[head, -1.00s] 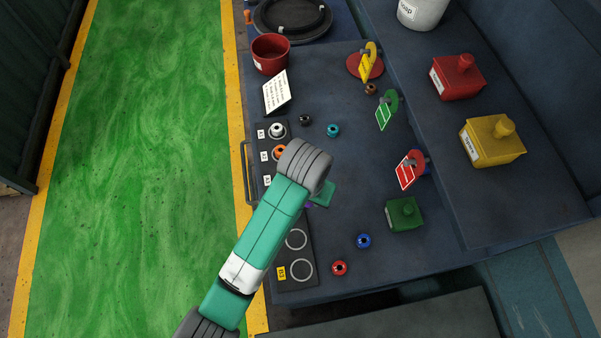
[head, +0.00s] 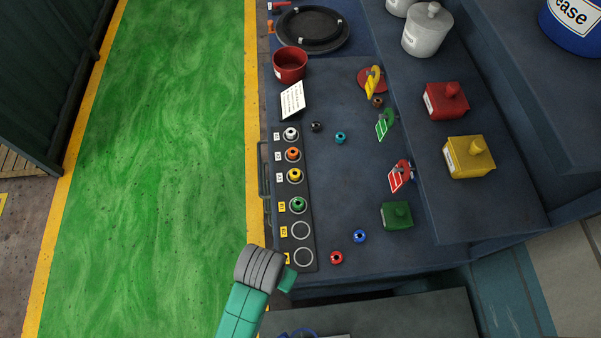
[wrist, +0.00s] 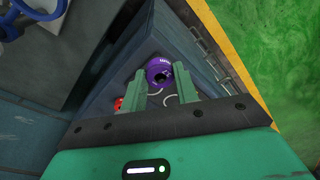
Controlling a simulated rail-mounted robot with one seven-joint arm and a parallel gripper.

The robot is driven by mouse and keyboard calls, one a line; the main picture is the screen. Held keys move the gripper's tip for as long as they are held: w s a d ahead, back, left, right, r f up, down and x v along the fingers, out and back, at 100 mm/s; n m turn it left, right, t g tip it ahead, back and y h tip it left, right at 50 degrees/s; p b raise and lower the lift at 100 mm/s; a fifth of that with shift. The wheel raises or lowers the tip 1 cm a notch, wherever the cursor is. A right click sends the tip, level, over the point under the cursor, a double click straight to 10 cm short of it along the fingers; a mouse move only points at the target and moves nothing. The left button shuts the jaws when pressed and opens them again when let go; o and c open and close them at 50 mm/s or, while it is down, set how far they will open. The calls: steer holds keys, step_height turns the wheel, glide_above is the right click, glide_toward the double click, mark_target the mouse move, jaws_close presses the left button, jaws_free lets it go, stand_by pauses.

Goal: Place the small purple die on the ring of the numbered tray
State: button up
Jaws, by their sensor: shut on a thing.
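The small purple die (wrist: 159,70) is a round piece with a dark hole, held between the fingertips of my gripper (wrist: 161,86) in the wrist view. The head view does not show the die; my arm ends low in it, with a green part of my gripper (head: 287,280) off the tray's near end. The numbered tray (head: 315,243) is a long dark strip with labelled rings. White, orange, yellow and green dies sit on its upper rings. The lower two rings (head: 302,230) are empty. In the wrist view the held die appears above the tray's end, partly hiding it.
A red die (head: 336,257) and a blue die (head: 359,236) lie right of the tray's near end. A green box (head: 397,215) stands beyond them. Teal (head: 340,138) and black (head: 316,127) dies lie near the far end. A handle (head: 264,170) runs along the left edge.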

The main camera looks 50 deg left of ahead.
steer(key=p, duration=0.1)
glide_above(301, 230)
steer(key=shift+s+f, duration=0.2)
steer(key=shift+f, duration=2.15)
steer(key=shift+f, duration=0.15)
steer(key=o, duration=1.1)
steer(key=shift+c, duration=0.2)
step_height(301, 230, up, 12)
steer(key=s, duration=0.1)
steer(key=shift+d+p, duration=0.3)
steer(key=shift+d, duration=0.05)
steer(key=shift+s, duration=0.1)
